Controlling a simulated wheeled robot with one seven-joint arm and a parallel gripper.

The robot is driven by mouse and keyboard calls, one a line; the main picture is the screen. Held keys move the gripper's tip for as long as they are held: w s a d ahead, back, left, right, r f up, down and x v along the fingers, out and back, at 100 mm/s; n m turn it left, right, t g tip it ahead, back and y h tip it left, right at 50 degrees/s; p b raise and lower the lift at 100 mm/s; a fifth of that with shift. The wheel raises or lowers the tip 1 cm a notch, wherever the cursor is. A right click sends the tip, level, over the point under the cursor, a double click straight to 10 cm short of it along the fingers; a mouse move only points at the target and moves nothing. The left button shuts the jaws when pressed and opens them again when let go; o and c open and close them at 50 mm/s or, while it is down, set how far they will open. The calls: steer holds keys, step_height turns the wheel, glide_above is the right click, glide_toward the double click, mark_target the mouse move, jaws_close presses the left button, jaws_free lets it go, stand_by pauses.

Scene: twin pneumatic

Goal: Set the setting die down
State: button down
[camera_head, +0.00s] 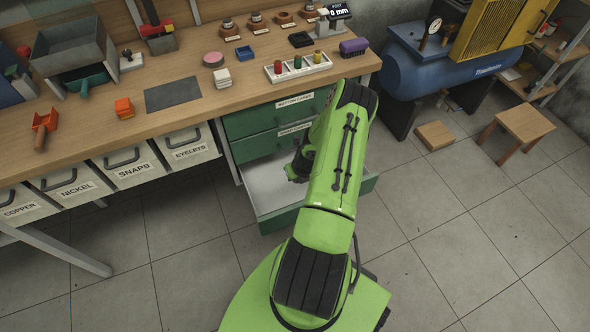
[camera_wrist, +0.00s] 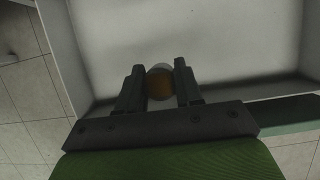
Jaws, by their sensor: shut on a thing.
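In the wrist view, my gripper (camera_wrist: 160,90) is shut on a small round thing, the setting die (camera_wrist: 159,82). It is brown-orange with a pale grey part at its far side. The die sits between the two dark fingers, over the pale floor of an open drawer (camera_wrist: 220,40). I cannot tell whether it touches the drawer floor. In the head view, my gripper (camera_head: 297,172) is at the open bottom drawer (camera_head: 262,185) of the green cabinet, mostly hidden by my green arm. The die is hidden in that view.
The wooden bench (camera_head: 215,100) above holds a white tray (camera_head: 298,67) of coloured pieces, several round dies on wooden bases (camera_head: 256,22) and a dark mat (camera_head: 173,93). Labelled bins (camera_head: 131,165) hang under its left part.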

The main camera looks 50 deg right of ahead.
step_height(320, 180, down, 10)
steer(key=b, duration=0.3)
steer(key=shift+b, duration=0.35)
steer(key=c, duration=0.7)
jaws_free()
steer(key=shift+c, duration=0.2)
